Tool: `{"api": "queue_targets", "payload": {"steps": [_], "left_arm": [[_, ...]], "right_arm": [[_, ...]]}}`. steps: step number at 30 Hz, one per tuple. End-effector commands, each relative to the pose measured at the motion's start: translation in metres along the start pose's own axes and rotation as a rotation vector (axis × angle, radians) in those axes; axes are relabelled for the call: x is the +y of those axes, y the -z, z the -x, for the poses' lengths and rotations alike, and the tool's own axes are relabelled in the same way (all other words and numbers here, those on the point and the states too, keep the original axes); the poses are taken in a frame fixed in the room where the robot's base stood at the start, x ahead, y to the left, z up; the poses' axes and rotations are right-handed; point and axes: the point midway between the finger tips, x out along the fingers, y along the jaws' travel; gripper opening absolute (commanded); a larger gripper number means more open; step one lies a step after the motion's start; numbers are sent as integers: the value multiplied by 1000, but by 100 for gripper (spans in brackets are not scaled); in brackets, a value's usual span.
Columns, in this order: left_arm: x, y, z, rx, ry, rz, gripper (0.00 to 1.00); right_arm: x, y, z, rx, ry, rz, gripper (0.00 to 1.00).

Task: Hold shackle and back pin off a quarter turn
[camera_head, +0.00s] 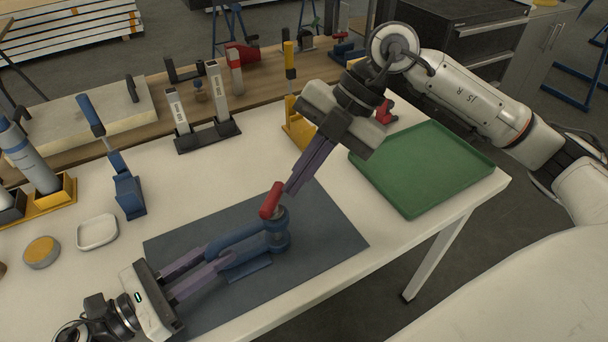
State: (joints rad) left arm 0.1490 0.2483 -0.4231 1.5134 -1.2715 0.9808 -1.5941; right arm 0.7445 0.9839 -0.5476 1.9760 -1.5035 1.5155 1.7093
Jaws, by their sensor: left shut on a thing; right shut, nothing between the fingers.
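The blue shackle (277,241) lies over the dark mat, its rounded eye end to the right. The red pin (272,200) stands up from that end, tilted slightly. My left gripper (218,262) comes in from the lower left, its purple fingers shut on the shackle. My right gripper (291,190) reaches down from the upper right. Its purple fingers are shut together and empty, with the tips just right of the red pin's top. I cannot tell whether they touch it. The pin's lower part is hidden inside the shackle.
The dark mat (330,238) lies on the white table (405,238). A green tray (425,165) sits at the right. A white dish (97,232), a yellow-topped tin (41,252) and a blue stand (128,190) are at the left. Tools and holders line the back.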

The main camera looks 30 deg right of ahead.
Motion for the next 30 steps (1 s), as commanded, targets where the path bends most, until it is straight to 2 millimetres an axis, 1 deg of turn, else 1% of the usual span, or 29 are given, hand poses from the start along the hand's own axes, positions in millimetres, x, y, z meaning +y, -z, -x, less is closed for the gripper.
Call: {"api": "queue_targets", "payload": {"steps": [5, 12, 15, 26, 30], "left_arm": [[1, -1, 0, -2, -2, 1, 0], [0, -1, 0, -2, -1, 0, 0], [0, -1, 0, -2, 1, 0, 0], [-2, -1, -1, -3, 6, 0, 0], [-2, -1, -1, -3, 6, 1, 0]], "right_arm": [[1, 0, 0, 3, 2, 6, 0], [13, -4, -5, 56, 51, 115, 0], [16, -6, -6, 57, 54, 118, 0], [14, -8, -6, 55, 54, 115, 0], [5, -11, 3, 52, 55, 114, 0]]}}
